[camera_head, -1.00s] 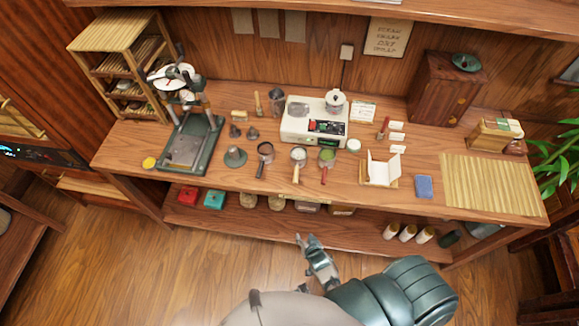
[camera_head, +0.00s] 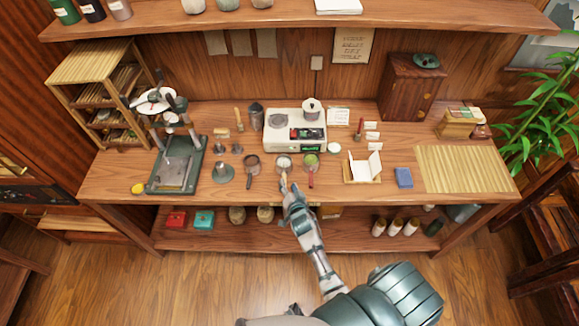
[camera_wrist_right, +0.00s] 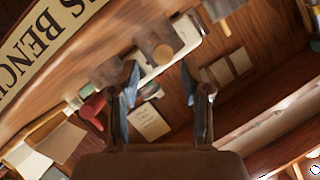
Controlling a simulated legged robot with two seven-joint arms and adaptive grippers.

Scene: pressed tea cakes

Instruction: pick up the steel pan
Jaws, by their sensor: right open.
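Three small round pans with handles sit in a row on the bench. The middle one is a steel-looking pan (camera_head: 284,160) with a pale handle. Left of it is a dark pan (camera_head: 252,161); right of it is a red-handled pan (camera_head: 311,160) with green contents. My right gripper (camera_head: 290,191) is at the bench's front edge, just below the middle pan, and covers the lower end of its handle. Whether they touch I cannot tell. In the right wrist view my right gripper (camera_wrist_right: 160,82) has its fingers apart with nothing clearly between them. My left gripper is out of view.
A press (camera_head: 178,165) stands to the left. A blue block (camera_head: 404,177), an open booklet and a slatted mat (camera_head: 463,169) lie to the right. A shelf (camera_head: 340,238) with jars runs beneath the bench.

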